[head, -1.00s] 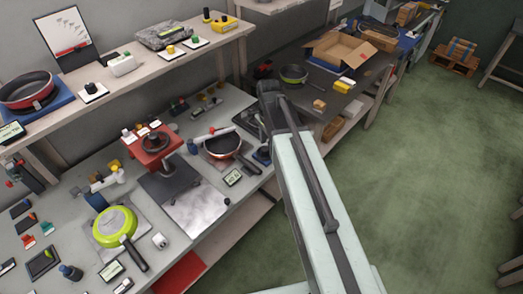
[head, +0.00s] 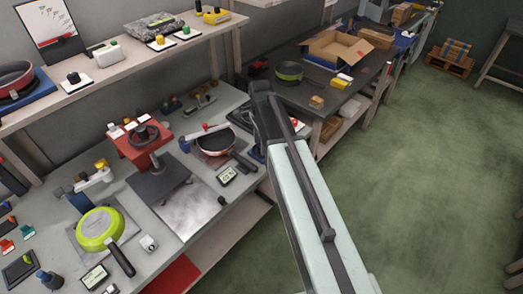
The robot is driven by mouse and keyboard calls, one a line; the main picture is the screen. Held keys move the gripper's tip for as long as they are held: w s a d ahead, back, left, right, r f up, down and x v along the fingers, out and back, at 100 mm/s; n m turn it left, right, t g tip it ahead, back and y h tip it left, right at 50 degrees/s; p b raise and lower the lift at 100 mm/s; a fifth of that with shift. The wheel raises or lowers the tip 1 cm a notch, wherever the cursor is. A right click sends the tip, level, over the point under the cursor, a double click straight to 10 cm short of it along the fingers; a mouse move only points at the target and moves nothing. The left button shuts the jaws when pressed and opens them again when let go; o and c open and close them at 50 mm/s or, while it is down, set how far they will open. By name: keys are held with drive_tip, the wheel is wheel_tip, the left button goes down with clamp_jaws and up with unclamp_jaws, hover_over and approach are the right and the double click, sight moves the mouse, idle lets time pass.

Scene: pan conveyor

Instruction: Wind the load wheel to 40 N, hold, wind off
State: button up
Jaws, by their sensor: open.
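A red press stand (head: 128,152) on the grey bench carries a dark round handwheel (head: 143,135) on its top, which I take to be the load wheel. A dark plate (head: 158,183) lies in front of it, below a grey spindle part. A small display (head: 227,175) stands to the right near a dark pan (head: 215,144); its reading is too small to tell. My pale arm rises from the bottom right, and its dark upper end is right of the wheel, apart from it. My gripper itself cannot be made out.
A lime-green pan (head: 98,228) lies at the bench's front left, its handle towards the edge. A shelf (head: 120,77) runs above the bench's back. A dark table (head: 325,92) with an open cardboard box (head: 338,47) stands beyond.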

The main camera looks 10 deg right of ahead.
drive_tip(key=c, duration=1.1)
drive_tip(key=shift+d, duration=0.25)
clamp_jaws()
drive_tip(key=shift+a, duration=0.15)
